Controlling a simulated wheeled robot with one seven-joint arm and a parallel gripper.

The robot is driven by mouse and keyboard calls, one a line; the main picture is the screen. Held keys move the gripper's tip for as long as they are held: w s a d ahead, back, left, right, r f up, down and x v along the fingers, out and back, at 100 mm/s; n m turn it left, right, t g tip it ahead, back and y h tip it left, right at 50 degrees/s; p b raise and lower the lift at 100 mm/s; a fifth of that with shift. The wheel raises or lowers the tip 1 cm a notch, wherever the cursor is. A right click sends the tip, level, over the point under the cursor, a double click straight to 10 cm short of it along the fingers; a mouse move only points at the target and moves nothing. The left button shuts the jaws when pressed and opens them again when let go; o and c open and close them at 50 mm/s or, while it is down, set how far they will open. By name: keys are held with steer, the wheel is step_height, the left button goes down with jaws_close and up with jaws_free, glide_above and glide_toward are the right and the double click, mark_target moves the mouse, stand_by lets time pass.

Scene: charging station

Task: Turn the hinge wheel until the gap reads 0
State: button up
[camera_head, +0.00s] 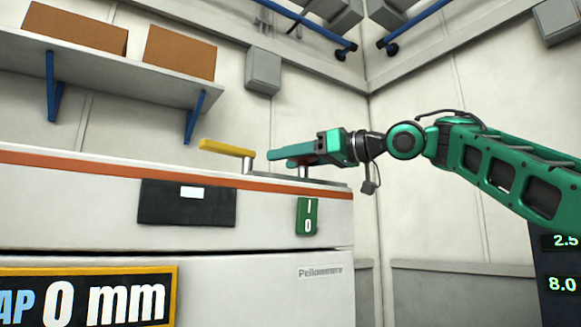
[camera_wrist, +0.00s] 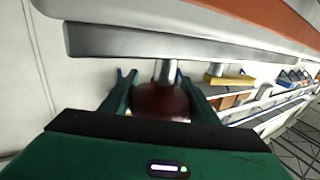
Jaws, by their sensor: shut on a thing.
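My gripper (camera_head: 285,155) is above the right end of the white machine's top, with its fingers on either side of a dark red round knob. This knob, seemingly the hinge wheel (camera_wrist: 162,103), shows between the fingers in the wrist view, on a grey metal shaft (camera_wrist: 168,71). My gripper is shut on it. The fingers hide parts of the knob. The gap display (camera_head: 90,297) at the lower left of the head view reads "AP 0 mm", its left end cut off by the frame.
A yellow handle (camera_head: 226,147) stands on the white machine (camera_head: 90,205) just left of my gripper. The machine's front has a green I/0 switch (camera_head: 308,217) and a dark panel (camera_head: 160,203). A shelf with brown boxes (camera_head: 180,52) hangs on the back wall. A dark screen (camera_head: 560,262) stands at right.

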steer(key=shift+d+r+n+g+y, duration=0.15)
steer(key=shift+n+g+y, duration=0.2)
steer(key=shift+g, duration=0.25)
steer(key=o, duration=1.1)
steer(key=shift+w, duration=0.1)
steer(key=v, duration=1)
steer(key=shift+d, duration=0.3)
